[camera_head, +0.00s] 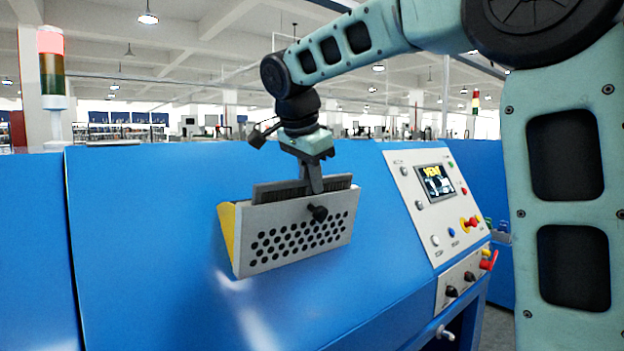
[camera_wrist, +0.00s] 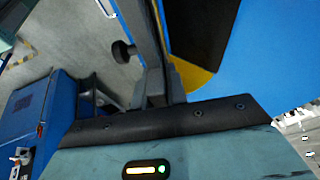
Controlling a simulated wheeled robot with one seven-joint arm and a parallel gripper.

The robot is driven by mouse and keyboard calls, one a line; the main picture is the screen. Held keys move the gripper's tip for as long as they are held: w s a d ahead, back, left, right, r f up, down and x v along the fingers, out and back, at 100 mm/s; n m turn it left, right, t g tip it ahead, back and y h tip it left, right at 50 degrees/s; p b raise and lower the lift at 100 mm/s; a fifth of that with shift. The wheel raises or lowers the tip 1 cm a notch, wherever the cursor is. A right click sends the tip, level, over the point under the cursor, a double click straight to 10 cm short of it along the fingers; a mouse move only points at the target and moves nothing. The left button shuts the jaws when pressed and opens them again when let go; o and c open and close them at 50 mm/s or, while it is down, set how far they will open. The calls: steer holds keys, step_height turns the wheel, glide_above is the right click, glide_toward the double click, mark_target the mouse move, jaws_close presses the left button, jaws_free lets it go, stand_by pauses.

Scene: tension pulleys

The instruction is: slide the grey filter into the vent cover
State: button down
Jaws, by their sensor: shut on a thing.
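The vent cover (camera_head: 240,226) is a grey plate with rows of round holes, a yellow side and a black knob, fixed on the sloping blue machine front. It is open along the top. The grey filter (camera_head: 272,192) is a dark pleated panel; its upper part stands above the vent cover's top edge, and its lower part is hidden behind the perforated plate. My gripper (camera_head: 313,184) is above the cover, shut on the filter's upper edge near the middle. In the wrist view my gripper (camera_wrist: 160,92) is beside the cover's yellow part (camera_wrist: 194,76); the filter is hard to make out there.
A control panel (camera_head: 408,177) with a screen, buttons and knobs is right of the cover. A red-topped signal lamp (camera_head: 51,67) stands at the left. The blue machine face (camera_head: 140,240) around the cover is clear.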

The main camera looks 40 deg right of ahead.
steer(key=shift+r, duration=0.2)
stand_by(0.6)
steer(key=c, duration=1.3)
jaws_free()
steer(key=v, duration=1.7)
steer(key=shift+r, duration=0.2)
